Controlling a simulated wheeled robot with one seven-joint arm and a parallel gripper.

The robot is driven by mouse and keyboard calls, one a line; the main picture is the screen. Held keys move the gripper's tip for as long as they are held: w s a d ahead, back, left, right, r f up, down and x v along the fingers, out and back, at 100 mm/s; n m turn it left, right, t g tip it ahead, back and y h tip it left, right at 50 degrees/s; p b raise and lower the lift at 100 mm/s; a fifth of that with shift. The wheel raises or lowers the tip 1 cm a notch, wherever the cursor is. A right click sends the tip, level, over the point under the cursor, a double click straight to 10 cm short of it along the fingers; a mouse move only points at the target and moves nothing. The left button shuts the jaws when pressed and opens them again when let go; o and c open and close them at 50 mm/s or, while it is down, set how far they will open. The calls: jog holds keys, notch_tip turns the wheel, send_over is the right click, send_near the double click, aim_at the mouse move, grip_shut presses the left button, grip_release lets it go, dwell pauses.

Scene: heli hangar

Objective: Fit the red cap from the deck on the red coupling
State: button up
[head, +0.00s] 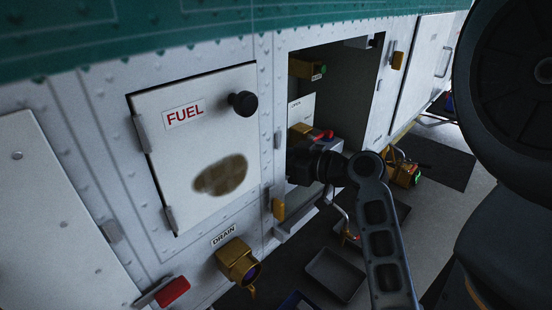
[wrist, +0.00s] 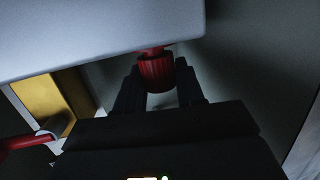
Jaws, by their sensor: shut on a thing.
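A ribbed red cap (wrist: 157,73) sits between the two fingers of my gripper (wrist: 158,88) in the wrist view. The gripper is shut on it. A narrower red part shows just above the cap, partly hidden by a pale grey surface; I cannot tell whether they are joined. In the head view my gripper (head: 298,166) is at the lower part of the open bay, its fingertips and the cap hidden. A brass fitting (head: 299,130) with a red part (head: 322,134) shows just above it. I cannot tell for certain that it is the red coupling.
The pale grey surface (wrist: 90,35) hangs close over the fingers. A brass block (wrist: 50,100) and a red bar (wrist: 22,141) are at left. The FUEL door (head: 200,150) is closed; trays (head: 334,274) lie below.

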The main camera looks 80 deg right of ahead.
jog(key=shift+f+b, duration=0.35)
jog(key=shift+b, duration=0.25)
dwell(0.9)
jog(key=o, duration=1.1)
jog(key=shift+b+v, duration=0.45)
jog(key=shift+v, duration=3.45)
